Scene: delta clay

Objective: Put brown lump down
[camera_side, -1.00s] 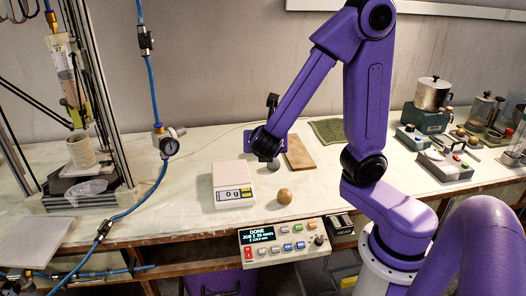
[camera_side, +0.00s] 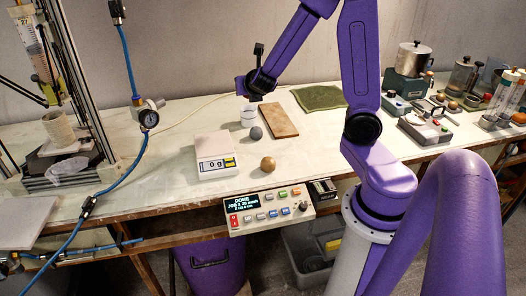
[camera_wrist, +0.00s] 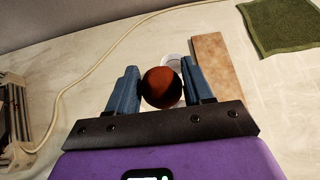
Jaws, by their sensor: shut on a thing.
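My gripper (camera_wrist: 162,88) is shut on the brown lump (camera_wrist: 162,87), a dark reddish-brown ball between its two blue fingers. In the side view my gripper (camera_side: 250,92) is above the table near a small white cup (camera_side: 249,117); the held lump cannot be made out there. In the wrist view the rim of a pale round vessel (camera_wrist: 172,60) shows partly behind the lump. A tan ball (camera_side: 268,164) and a grey ball (camera_side: 255,132) lie on the table, apart from the gripper.
A scale (camera_side: 214,153) reading 0 g stands left of the tan ball. A wooden board (camera_side: 279,119) lies right of the cup, with a green cloth (camera_side: 320,97) beyond. Clear tabletop lies right of the balls.

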